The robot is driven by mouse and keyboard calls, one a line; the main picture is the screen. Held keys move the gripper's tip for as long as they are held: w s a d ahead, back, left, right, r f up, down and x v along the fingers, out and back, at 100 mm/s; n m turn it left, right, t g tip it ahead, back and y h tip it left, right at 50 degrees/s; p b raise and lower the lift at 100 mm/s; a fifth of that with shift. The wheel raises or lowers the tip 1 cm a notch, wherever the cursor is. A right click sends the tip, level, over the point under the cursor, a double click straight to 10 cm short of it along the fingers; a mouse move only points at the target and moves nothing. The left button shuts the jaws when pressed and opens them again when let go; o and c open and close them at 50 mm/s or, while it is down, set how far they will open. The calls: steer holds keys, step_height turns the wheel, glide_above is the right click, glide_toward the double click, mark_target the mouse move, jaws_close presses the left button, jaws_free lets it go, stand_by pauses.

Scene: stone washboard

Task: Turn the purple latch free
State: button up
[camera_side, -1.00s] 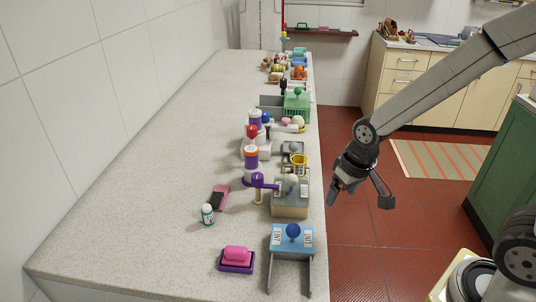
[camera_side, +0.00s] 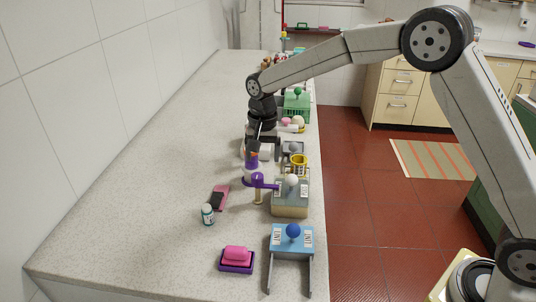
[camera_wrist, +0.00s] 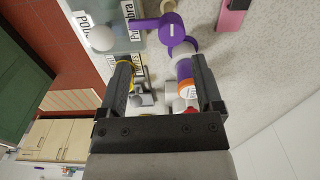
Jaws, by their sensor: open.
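The purple latch (camera_side: 262,182) is an arm on a pale post beside a grey-lidded box (camera_side: 290,207) with a white ball knob. My gripper (camera_side: 265,143) is over the worktop just behind the latch. In the wrist view my gripper (camera_wrist: 160,72) is open, its fingertips pointing toward the latch and apart from it. A purple and white container with an orange band (camera_wrist: 185,80) shows between the fingers, near the right one.
A blue-topped box (camera_side: 291,242) and a pink block on a purple tray (camera_side: 237,267) stand in front. A small white bottle (camera_side: 207,214) and a pink-and-black item (camera_side: 219,197) lie left. A yellow ring (camera_side: 299,160) is close by. The worktop's left side is clear.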

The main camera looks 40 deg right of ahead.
mark_target(257, 175)
steer(key=shift+w+a+m, duration=0.3)
steer(key=shift+w+a, duration=0.15)
steer(key=shift+w, duration=0.25)
steer(key=shift+f, duration=0.1)
steer(key=shift+f, duration=3.8)
jaws_close()
